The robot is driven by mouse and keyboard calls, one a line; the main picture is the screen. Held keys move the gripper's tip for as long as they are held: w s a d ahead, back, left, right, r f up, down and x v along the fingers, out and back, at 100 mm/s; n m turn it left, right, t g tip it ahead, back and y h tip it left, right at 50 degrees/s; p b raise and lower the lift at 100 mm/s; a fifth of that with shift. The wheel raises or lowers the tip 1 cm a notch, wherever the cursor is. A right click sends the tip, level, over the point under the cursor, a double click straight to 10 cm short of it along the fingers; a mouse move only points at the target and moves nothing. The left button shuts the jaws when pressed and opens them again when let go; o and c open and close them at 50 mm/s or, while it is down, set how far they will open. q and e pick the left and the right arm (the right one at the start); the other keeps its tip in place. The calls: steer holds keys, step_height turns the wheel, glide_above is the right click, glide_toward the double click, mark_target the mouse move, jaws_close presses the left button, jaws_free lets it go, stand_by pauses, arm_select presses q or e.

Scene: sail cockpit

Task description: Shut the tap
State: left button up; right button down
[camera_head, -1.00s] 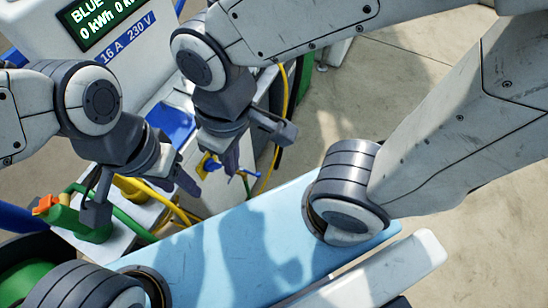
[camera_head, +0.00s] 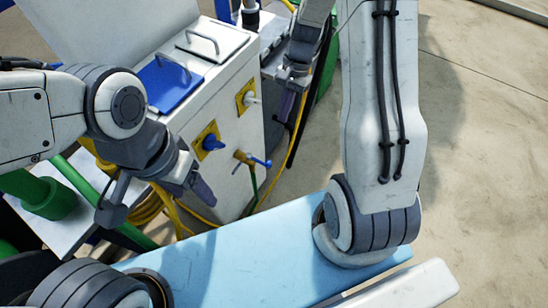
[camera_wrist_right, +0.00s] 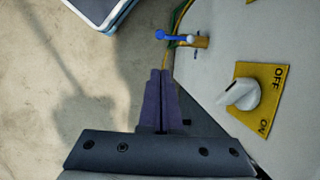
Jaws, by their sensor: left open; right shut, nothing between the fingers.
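The tap (camera_head: 244,157) is a small brass fitting with a blue lever (camera_head: 261,162), low on the white cabinet's front. In the right wrist view the brass tap (camera_wrist_right: 201,41) is near the top centre. There its blue lever (camera_wrist_right: 175,36) points left, away from the cabinet face, roughly in line with the brass body. My right gripper (camera_head: 288,112) is shut and empty, above and right of the tap in the head view. Its closed fingers (camera_wrist_right: 160,73) point toward the lever with a gap between. My left gripper (camera_head: 155,200) is open and empty, left of the tap.
The white cabinet (camera_head: 228,120) carries a blue rotary knob (camera_head: 209,143) and a white OFF/ON knob (camera_head: 250,98) on yellow plates. It also shows a blue lid (camera_head: 165,84). Yellow and green hoses hang near the tap. Open floor (camera_head: 480,150) lies to the right.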

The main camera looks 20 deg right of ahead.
arm_select(q)
steer(key=shift+f, duration=0.7)
arm_select(e)
steer(key=shift+m, duration=0.9)
steer(key=d+f, duration=0.3)
steer(key=shift+w+f, duration=0.25)
steer(key=shift+f, duration=0.15)
arm_select(q)
steer(key=shift+f+b, duration=1.7)
steer(key=shift+b, duration=0.2)
arm_select(e)
steer(key=s+a+f, duration=0.3)
steer(key=a+f, duration=0.3)
steer(key=f, duration=0.3)
steer(key=shift+s+a+f, duration=0.3)
steer(key=shift+s, duration=0.05)
arm_select(q)
steer(key=shift+d, duration=0.1)
arm_select(e)
steer(key=shift+a, duration=0.1)
arm_select(q)
steer(key=shift+d, duration=0.5)
arm_select(e)
steer(key=shift+s+a+m, duration=0.15)
steer(key=shift+s+m, duration=0.1)
steer(key=shift+m, duration=0.15)
